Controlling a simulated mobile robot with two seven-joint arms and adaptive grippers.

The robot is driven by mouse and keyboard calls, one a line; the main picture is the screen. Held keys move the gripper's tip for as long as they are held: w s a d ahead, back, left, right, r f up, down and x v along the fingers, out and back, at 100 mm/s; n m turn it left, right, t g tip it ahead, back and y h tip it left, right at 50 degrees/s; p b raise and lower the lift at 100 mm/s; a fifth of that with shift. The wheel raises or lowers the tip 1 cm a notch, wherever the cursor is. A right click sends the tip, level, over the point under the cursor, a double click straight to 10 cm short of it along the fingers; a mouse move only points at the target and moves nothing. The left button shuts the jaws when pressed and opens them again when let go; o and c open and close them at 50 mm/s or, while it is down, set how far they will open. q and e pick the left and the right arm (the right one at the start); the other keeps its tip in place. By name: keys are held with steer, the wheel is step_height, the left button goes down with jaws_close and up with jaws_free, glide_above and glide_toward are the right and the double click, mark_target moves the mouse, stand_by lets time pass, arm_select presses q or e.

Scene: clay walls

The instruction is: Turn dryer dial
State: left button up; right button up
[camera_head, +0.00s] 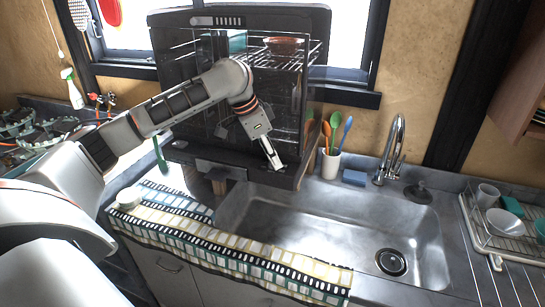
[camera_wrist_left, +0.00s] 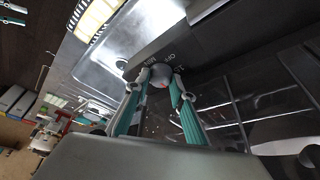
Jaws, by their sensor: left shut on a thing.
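The dryer (camera_head: 190,100) is a dark countertop box with racks inside and a black front base, standing behind the left part of the sink. My left gripper (camera_head: 275,164) reaches down to the right part of that base. In the left wrist view, its two fingers (camera_wrist_left: 160,84) are shut on a round grey dial (camera_wrist_left: 160,74), one finger on each side. Printed marks, among them what looks like OFF, show beside the dial on the dark panel. In the head view the gripper hides the dial. My right gripper is in neither view.
A steel sink (camera_head: 300,232) lies in front of the dryer. A patterned towel (camera_head: 235,250) covers its front left edge. A white cup of colourful utensils (camera_head: 331,165), a blue sponge (camera_head: 354,178) and a faucet (camera_head: 391,155) stand right of the dryer. A dish rack (camera_head: 505,240) is farther right.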

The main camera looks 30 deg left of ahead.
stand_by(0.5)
arm_select(q)
steer(key=o, duration=1.1)
steer(key=shift+a+r, duration=0.15)
steer(key=shift+r, duration=0.15)
steer(key=shift+v, duration=3.65)
steer(key=shift+s, duration=0.2)
